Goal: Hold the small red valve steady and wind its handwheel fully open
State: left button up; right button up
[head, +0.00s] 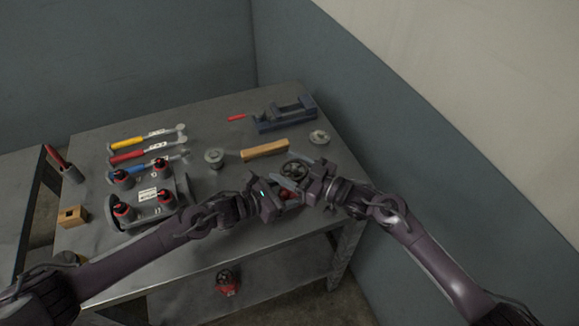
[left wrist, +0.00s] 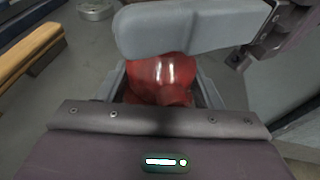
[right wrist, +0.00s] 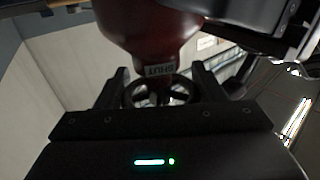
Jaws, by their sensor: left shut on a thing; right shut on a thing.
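The small red valve (head: 287,193) is held above the near right part of the bench, mostly hidden by my grippers in the head view. My left gripper (head: 283,197) is shut on its red body, which shows between the grey fingers in the left wrist view (left wrist: 165,78). Its dark handwheel (head: 295,170) lies between the fingers of my right gripper (head: 298,172), which is shut on it. In the right wrist view the handwheel (right wrist: 160,93) shows between the fingers, below a white "SHUT" label on the red valve body (right wrist: 150,30).
A wooden-coloured bar (head: 265,149), a blue vise (head: 286,115) and a round grey part (head: 320,137) lie behind the grippers. Tools and a rack (head: 180,190) of dark and red parts fill the left. Another red valve (head: 228,284) is on the lower shelf.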

jog(key=o, duration=1)
jog(key=v, duration=1.2)
jog(key=shift+f, duration=0.1)
pick_arm(q)
jog(key=o, duration=0.8)
jog(key=shift+o, duration=0.2)
